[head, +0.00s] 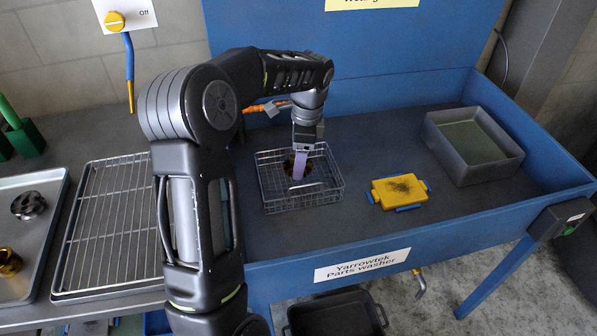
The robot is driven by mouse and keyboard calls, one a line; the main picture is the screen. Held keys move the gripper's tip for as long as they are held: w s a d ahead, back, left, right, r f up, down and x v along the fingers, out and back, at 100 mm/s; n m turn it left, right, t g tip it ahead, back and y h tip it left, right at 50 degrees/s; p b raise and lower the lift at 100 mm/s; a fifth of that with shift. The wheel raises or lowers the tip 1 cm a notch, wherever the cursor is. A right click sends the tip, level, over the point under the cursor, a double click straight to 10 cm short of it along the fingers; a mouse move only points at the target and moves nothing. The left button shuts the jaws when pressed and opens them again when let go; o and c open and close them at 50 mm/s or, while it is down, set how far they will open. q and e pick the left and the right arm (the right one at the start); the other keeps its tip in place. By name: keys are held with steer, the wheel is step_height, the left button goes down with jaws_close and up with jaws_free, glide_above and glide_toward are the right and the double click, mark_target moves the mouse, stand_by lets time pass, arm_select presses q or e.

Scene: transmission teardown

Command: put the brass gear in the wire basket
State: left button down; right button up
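The wire basket (329,198) stands in the blue parts washer. My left gripper (299,172) points down into it, with one pale finger showing. A round, dark brassy part (311,168), which looks like a gear, is at the fingers inside the basket. The finger covers its middle. I cannot tell whether the fingers grip it or whether it rests on the basket floor. Another shiny, brass-coloured part (9,262) lies on the metal tray at the far left, partly cut off by the picture edge. My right gripper is not in view.
A yellow brush block (400,190) lies right of the basket, and a grey open bin (474,145) stands at the back right. A wire rack (105,222) and the metal tray (40,237) with a steel gear (28,205) are at left. The washer has raised blue rims.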

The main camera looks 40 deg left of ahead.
arm_select(q)
steer(key=shift+f, duration=2.45)
steer(key=shift+f, duration=0.1)
steer(key=shift+c, duration=1.4)
jaws_free()
steer(key=r, duration=0.8)
steer(key=w+d+r, duration=0.1)
steer(key=r, duration=0.3)
steer(key=shift+d, duration=0.1)
